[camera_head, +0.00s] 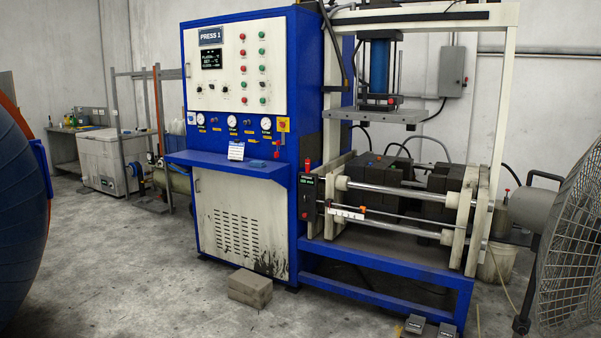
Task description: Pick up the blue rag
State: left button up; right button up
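A small, dark blue crumpled patch that looks like the blue rag (257,164) lies on the blue shelf (205,161) at the front of the press cabinet. It is right of a small white card (237,151) that stands on the same shelf. The rag is small in the picture, and its exact shape is hard to tell. Neither of my grippers is in view.
The press (243,66) has a blue frame with rods at right. Grey blocks (250,288) sit on the floor before it. A large fan (572,245) stands at right, and a large blue round object (20,200) at left. The floor at front left is clear.

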aim_at(258, 164)
jog(key=i+j+u, duration=0.1)
jog(key=i+u, duration=0.35)
jog(key=i, duration=1.65)
jog(key=i+j+z, duration=0.15)
jog(key=i+z, duration=0.25)
jog(key=i, duration=0.2)
jog(key=i+j+z, duration=0.35)
jog(key=i, duration=0.2)
jog(key=i+j+z, duration=0.4)
jog(key=i, duration=0.15)
jog(key=i+j+z, duration=0.4)
jog(key=j, duration=0.2)
jog(key=i, duration=0.05)
